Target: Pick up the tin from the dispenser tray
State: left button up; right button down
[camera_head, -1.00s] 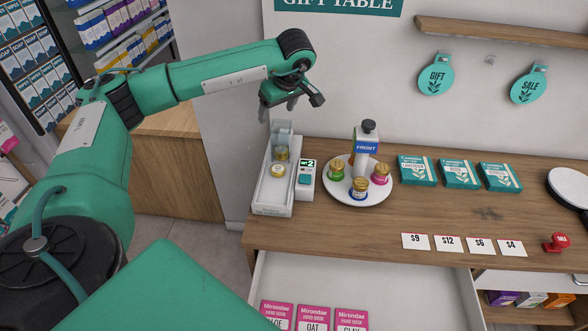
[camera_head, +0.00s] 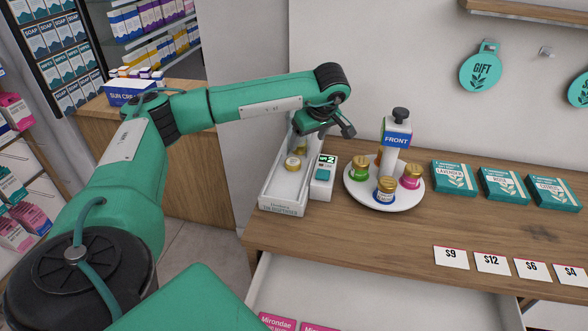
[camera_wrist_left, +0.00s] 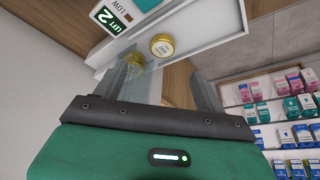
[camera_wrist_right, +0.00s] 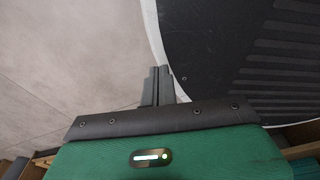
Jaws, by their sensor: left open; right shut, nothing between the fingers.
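A small tin (camera_head: 292,164) with a cream and gold lid lies in the white dispenser tray (camera_head: 283,203) on the counter. It also shows in the left wrist view (camera_wrist_left: 162,46). A second gold tin (camera_wrist_left: 130,62) is behind the clear dispenser tube. My left gripper (camera_head: 308,136) is open and empty, above the back of the dispenser; the arm partly hides the tube in the head view. In the left wrist view the fingers (camera_wrist_left: 164,78) are apart, and the tray tin lies beyond them, untouched. My right gripper (camera_wrist_right: 160,75) is shut and empty, away from the counter.
A small device (camera_head: 323,178) reading 2 stands right of the tray. A round white plate (camera_head: 384,199) beside it holds several small jars and a FRONT sign (camera_head: 397,139). Teal boxes (camera_head: 454,178) and price cards lie further right.

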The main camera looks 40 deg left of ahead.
pick_arm(q)
jog(key=p, duration=0.1)
send_near(293, 161)
jog(key=f, duration=0.3)
jog(key=shift+w+d, duration=0.2)
jog(key=shift+a+f+p, duration=0.3)
jog(key=shift+f, duration=0.15)
jog(key=a+f, duration=0.1)
jog(key=a+f+p, duration=0.1)
jog(key=f, duration=0.1)
jog(key=shift+w+a, duration=0.1)
jog(key=shift+a, duration=0.1)
jog(key=shift+a+f, duration=0.15)
jog(key=shift+f, duration=0.15)
jog(key=shift+w+f+p, duration=0.1)
jog(key=shift+f+p, duration=0.1)
jog(key=shift+p, duration=0.1)
jog(key=c, duration=1.1)
pick_arm(e)
jog(key=shift+s+d+r, duration=0.15)
jog(key=shift+s+r, duration=0.3)
jog(key=shift+r, duration=0.2)
jog(key=shift+s+d+r, duration=0.1)
jog(key=shift+s+r, duration=0.35)
jog(key=shift+r, duration=0.15)
pick_arm(q)
jog(key=shift+o, duration=0.2)
